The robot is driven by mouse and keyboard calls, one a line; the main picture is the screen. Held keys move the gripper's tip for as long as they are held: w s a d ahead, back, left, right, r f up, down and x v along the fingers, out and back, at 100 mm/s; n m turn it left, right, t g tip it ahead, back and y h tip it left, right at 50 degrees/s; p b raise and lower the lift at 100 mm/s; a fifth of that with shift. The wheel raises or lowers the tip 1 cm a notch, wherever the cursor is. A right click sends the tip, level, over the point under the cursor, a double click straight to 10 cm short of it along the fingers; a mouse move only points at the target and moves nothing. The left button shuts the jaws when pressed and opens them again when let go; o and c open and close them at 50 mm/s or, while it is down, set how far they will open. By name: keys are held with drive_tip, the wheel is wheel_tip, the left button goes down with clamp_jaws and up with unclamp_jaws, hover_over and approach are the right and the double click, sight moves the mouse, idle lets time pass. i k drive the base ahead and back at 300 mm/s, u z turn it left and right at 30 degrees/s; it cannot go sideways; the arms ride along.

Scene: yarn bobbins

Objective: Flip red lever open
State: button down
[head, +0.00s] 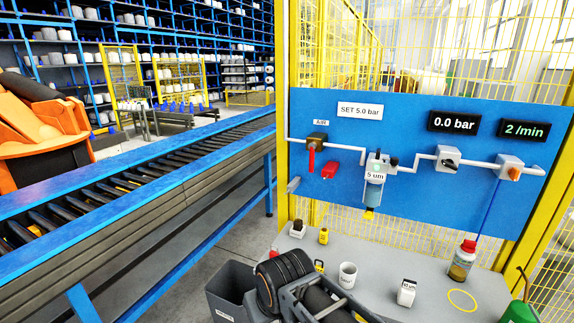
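The red lever (311,160) hangs straight down from a dark valve body (317,140) under the AIR label, on the left of the blue panel (420,205). It stands across the horizontal white pipe. A separate red piece (330,170) sits on the panel just right of it. The pressure display (453,123) reads 0.0 bar. The black and grey end of my arm, with my gripper (285,280), shows at the bottom centre, low in front of the bench and apart from the lever. Its fingers cannot be made out clearly.
A grey bench (390,265) below the panel holds a white cup (347,274), small items and a red-capped bottle (462,260). A blue-railed roller conveyor (140,180) runs along the left, with an orange machine part (45,140) beyond. Yellow mesh fencing stands behind the panel.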

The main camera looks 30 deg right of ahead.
sight(312, 145)
drive_tip(key=u, duration=0.25)
drive_tip(key=i, duration=0.85)
drive_tip(key=z, duration=0.7)
drive_tip(key=i, duration=0.55)
drive_tip(key=z, duration=0.5)
